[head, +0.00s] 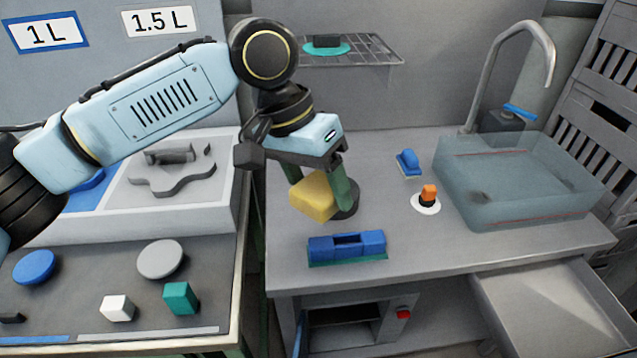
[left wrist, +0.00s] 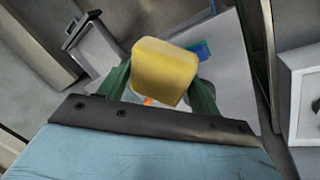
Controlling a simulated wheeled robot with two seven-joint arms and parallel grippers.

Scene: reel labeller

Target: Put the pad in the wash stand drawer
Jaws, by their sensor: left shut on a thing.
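A yellow block, which looks like the pad (head: 314,197), is held between the green fingers of my left gripper (head: 328,190) above the wash stand top. It fills the middle of the left wrist view (left wrist: 165,72), between the two fingers of the gripper (left wrist: 160,92). The wash stand (head: 400,255) has a grey top with a sink (head: 515,185) at its right. Its drawer (head: 555,310) is pulled open at the lower right, and the part in view looks empty. My right gripper is not in view.
A blue holder (head: 346,246) lies near the front edge of the top. A dark round piece (head: 347,203) sits behind the pad. A small blue brush (head: 408,162) and an orange-capped item (head: 428,195) stand left of the sink. A wire shelf (head: 365,50) hangs behind.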

